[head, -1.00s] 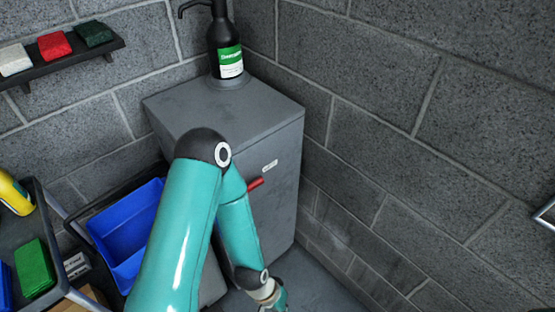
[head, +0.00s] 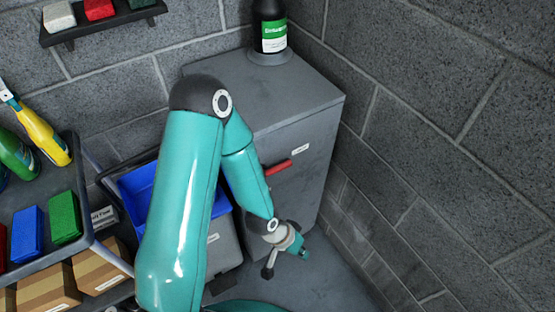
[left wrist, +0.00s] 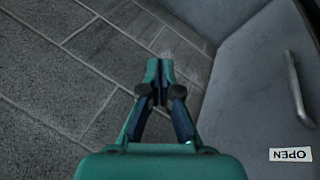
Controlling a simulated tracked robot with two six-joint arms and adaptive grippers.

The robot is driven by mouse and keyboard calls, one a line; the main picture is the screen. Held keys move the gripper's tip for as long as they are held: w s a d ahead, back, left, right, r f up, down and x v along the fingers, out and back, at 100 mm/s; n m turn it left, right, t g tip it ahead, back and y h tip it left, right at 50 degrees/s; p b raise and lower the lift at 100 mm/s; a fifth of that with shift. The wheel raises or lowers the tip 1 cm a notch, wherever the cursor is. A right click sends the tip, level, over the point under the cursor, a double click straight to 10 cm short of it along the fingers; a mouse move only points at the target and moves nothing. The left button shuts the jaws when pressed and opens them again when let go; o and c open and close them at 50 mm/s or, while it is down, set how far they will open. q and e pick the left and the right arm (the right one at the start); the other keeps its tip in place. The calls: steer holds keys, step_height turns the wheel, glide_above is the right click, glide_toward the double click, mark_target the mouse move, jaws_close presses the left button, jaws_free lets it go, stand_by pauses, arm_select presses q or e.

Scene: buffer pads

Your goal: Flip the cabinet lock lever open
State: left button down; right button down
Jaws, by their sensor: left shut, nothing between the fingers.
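The grey cabinet (head: 262,82) stands in the corner. A red lever (head: 277,168) sticks out of its front, below and left of a small white label (head: 301,150). My left gripper (head: 304,254) is low in front of the cabinet, below the lever and apart from it. In the left wrist view my left gripper (left wrist: 160,68) is shut and empty, with its tips toward the block wall. That view shows the cabinet front (left wrist: 248,75) at right, with a metal handle (left wrist: 295,88) and an upside-down OPEN label (left wrist: 291,154). The red lever is not seen there. My right gripper is not in view.
A dark bottle (head: 270,25) stands on the cabinet. Left of the cabinet are a blue bin (head: 138,187) and a cart (head: 95,225) with bottles, coloured pads and boxes. A block wall (head: 440,130) closes the right side. Floor is free below the cabinet's front.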

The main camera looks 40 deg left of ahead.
arm_select(q)
steer(key=w+a+r+m+t+y+p, duration=0.1)
steer(key=w+a+r+m+t, duration=0.1)
steer(key=a+r, duration=0.7)
steer(key=w+a+r+m+t+y+p, duration=0.1)
steer(key=w+a+r+m+t, duration=0.2)
steer(key=a+r, duration=0.6)
step_height(320, 180, up, 6)
steer(key=shift+w+r+m+t+y, duration=0.3)
steer(key=shift+m+t, duration=0.1)
steer(key=shift+m, duration=0.2)
steer(key=b, duration=0.7)
glide_above(285, 163)
steer(key=s, duration=0.3)
step_height(285, 163, down, 8)
steer(key=shift+w+f+b, duration=0.15)
steer(key=shift+f+b, duration=0.8)
steer(key=shift+b, duration=0.15)
steer(key=shift+a+f+b, duration=0.2)
steer(key=shift+f+b, duration=0.25)
steer(key=shift+f, duration=0.15)
